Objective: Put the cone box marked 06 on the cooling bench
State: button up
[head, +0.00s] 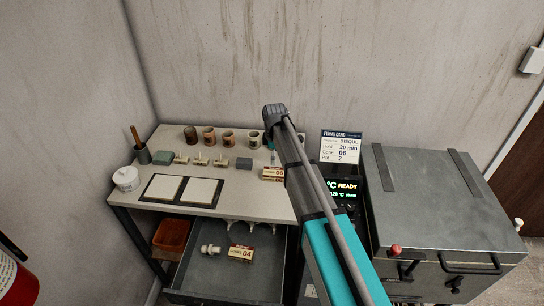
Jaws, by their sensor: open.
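Small cream and orange cone boxes (272,174) lie at the right of the light-topped bench (236,202). They are partly hidden by my arm, and their small numbers are hard to read; one looks like 06. Another cone box (241,253), marked 04, lies in the open drawer under the bench. I cannot tell whether this bench is the cooling bench. My gripper (272,113) is open, over the back right of the bench, above and apart from the boxes. I see nothing held in it.
Several cups (228,138) line the bench's back. The grey kiln (435,195) stands right, beside a firing card (341,147) reading cone 06. The open drawer (215,283) juts out below.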

jog(key=shift+r+p, duration=1.25)
jog(key=shift+r, duration=0.35)
jog(key=s+d+m, duration=1.7)
jog(key=s+d, duration=0.5)
jog(key=s, duration=0.4)
jog(key=shift+d+m, duration=0.3)
